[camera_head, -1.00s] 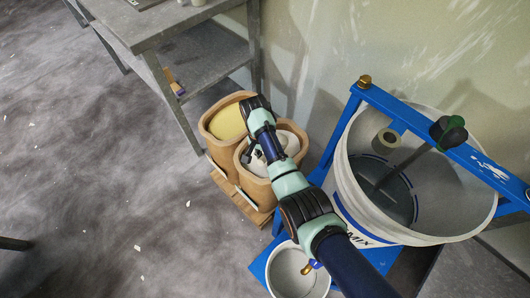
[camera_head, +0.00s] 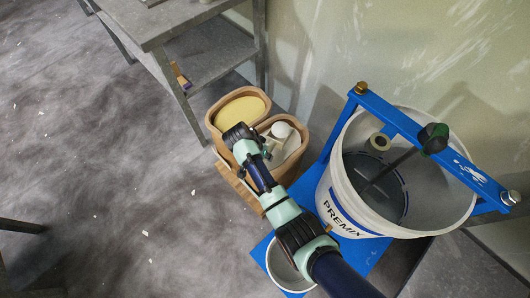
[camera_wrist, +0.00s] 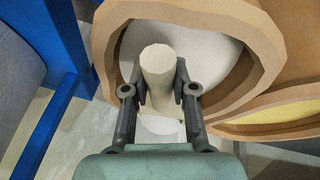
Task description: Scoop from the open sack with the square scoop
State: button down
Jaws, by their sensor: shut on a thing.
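My gripper (camera_wrist: 158,98) is shut on a pale, rounded handle-like piece, which I take to be the square scoop (camera_wrist: 157,64). A pale curved part shows below the fingers; its full shape is hidden. The gripper is over the open sack (camera_wrist: 107,42) with white contents (camera_wrist: 205,55). I cannot tell whether the scoop touches the contents. In the head view my gripper (camera_head: 266,150) is at the near sack (camera_head: 302,155), with white material or scoop parts beside it.
A second open sack (camera_head: 211,118) with yellow contents (camera_head: 240,110) adjoins it. To the right stand a white PREMIX pail (camera_head: 345,212) and a blue press frame (camera_head: 420,135). A small white bucket (camera_head: 277,262) is in front.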

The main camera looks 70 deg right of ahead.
jog(key=shift+h, duration=0.3)
jog(key=shift+r+p, duration=4.35)
jog(key=shift+r, duration=0.3)
